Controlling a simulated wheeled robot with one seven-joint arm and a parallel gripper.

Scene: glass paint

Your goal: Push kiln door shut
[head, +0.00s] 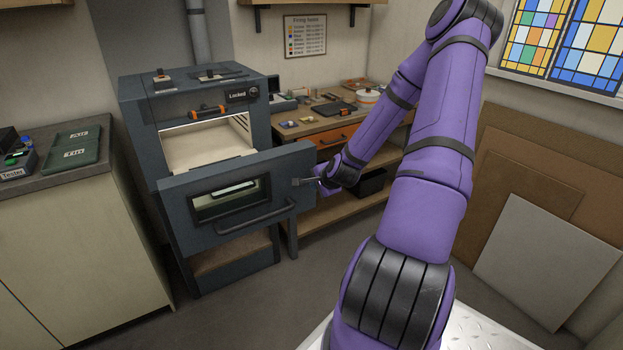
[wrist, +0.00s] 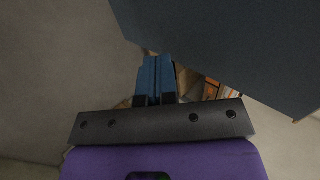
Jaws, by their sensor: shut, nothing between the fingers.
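The kiln (head: 140,125) is a dark blue-grey box standing on the floor at left of centre. Its door (head: 178,222) hangs open in front of the chamber, with a small window and a dark bar handle (head: 245,222). Above the door, the pale chamber (head: 205,145) is visible. In the wrist view, the closed fingers (wrist: 156,72) point up beside a large dark panel (wrist: 235,45), apparently the door.
A wooden workbench (head: 308,128) with tools and an orange drawer stands behind my gripper. A counter (head: 85,195) with dark green trays is at the left. Boards (head: 545,260) lean against the right wall. The floor before the kiln is clear.

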